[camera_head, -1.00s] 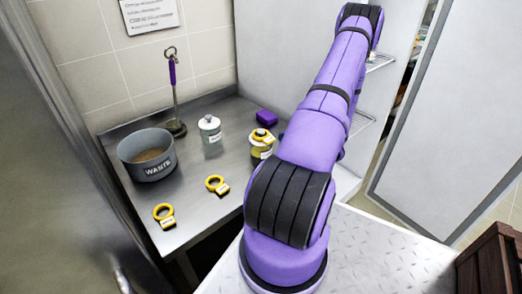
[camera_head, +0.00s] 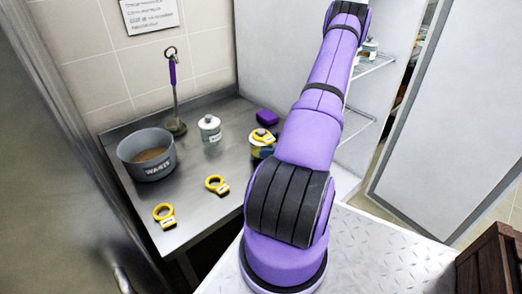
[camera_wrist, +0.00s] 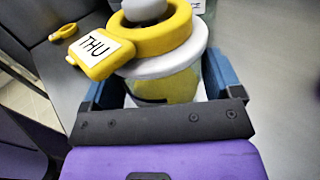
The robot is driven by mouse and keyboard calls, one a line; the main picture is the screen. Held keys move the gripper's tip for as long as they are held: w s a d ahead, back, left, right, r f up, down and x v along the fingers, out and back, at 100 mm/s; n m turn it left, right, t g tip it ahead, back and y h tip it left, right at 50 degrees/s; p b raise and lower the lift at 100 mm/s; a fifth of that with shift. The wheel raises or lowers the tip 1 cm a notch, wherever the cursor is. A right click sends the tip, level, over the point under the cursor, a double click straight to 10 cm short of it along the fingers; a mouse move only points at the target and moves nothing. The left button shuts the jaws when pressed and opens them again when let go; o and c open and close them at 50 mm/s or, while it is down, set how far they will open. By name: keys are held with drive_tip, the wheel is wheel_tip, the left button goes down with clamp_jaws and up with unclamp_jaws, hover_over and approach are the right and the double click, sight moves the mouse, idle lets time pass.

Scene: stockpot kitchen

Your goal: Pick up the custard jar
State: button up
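The jar with yellow contents and a pale lid (camera_wrist: 165,88) fills the top middle of the wrist view. A yellow ring with a tag reading THU (camera_wrist: 95,47) sits around its lid knob. In the head view the jar (camera_head: 262,151) stands on the steel counter, partly hidden by my arm. My gripper (camera_wrist: 165,85) has one blue finger on each side of the jar's body. A thin gap shows on the left, so the fingers look open around it. Contact on the right cannot be told. No label naming custard is legible.
A white-lidded jar (camera_head: 210,128) stands left of it, with a purple block (camera_head: 267,117) behind. Two yellow tagged rings (camera_head: 217,185) (camera_head: 165,215) lie on the front counter (camera_head: 200,210).

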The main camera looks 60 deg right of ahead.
drive_tip(key=shift+c, duration=0.9)
drive_tip(key=shift+r, duration=0.1)
